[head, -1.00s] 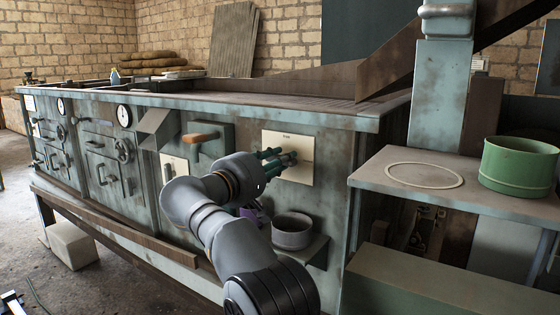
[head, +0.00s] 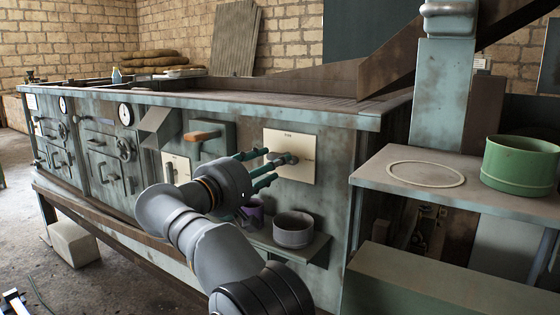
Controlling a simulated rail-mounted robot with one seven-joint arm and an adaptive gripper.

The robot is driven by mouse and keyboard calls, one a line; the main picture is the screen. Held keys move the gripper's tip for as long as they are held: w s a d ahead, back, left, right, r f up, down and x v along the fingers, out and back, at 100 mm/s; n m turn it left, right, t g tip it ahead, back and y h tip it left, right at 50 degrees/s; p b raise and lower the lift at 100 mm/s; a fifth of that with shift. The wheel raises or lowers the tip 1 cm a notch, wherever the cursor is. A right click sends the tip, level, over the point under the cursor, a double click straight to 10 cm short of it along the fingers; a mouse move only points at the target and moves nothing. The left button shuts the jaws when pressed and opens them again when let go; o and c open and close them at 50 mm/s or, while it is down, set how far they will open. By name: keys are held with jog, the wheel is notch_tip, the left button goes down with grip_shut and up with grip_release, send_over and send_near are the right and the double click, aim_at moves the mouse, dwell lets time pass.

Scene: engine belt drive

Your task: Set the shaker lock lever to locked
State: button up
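A cream plate (head: 302,172) with small, unreadable lettering is on the right part of the machine's front panel. A short grey lever (head: 288,158) is mounted on it, its visible arm pointing roughly left. It looks like the shaker lock lever. My gripper (head: 270,168) is in front of the plate, its teal fingers spread apart, one above and one below the lever's left end. The gripper is open and holds nothing that I can see. I cannot tell whether a finger touches the lever. The gripper body hides part of the panel to the left.
Below, a shelf (head: 312,250) holds a grey bowl (head: 293,230) and a purple cup (head: 254,212), partly hidden by my arm. A green pot (head: 520,166) stands on the right-hand table.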

jog(key=v, duration=0.7)
jog(key=shift+s, duration=0.1)
jog(key=x, duration=1.2)
jog(key=shift+a, duration=0.15)
